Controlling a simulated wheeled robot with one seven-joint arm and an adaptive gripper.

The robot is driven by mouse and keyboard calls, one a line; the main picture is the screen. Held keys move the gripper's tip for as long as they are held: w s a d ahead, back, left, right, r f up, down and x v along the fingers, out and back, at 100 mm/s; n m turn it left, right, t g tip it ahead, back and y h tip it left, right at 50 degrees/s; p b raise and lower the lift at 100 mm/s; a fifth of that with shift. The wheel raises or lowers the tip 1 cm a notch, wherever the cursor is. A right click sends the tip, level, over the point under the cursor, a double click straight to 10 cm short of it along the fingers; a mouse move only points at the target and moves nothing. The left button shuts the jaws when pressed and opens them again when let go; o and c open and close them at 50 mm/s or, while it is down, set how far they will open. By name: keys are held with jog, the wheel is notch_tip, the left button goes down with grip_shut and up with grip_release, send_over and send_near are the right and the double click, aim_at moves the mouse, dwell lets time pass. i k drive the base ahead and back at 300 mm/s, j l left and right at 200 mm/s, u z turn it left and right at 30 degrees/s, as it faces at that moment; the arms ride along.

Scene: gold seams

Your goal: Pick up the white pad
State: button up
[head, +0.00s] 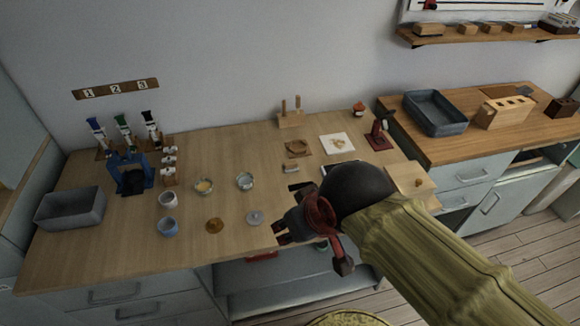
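A small whitish block (291,169) lies on the wooden table, just in front of a brown square mat; it may be the white pad. My arm hides part of the table at the right, including most of a pale thing beside the wrist.
A grey disc (254,218) and an amber dish (214,225) lie left of my gripper. A red-brown device (379,136) stands at the back right.

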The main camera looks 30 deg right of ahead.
aim_at(289, 167)
jog(key=i+j+z, duration=0.1)
jog(key=z, duration=0.3)
jog(key=i+j+z, duration=0.2)
jog(key=z, duration=0.25)
jog(key=i+j+z, duration=0.1)
jog(key=z, duration=0.3)
jog(key=j, duration=0.1)
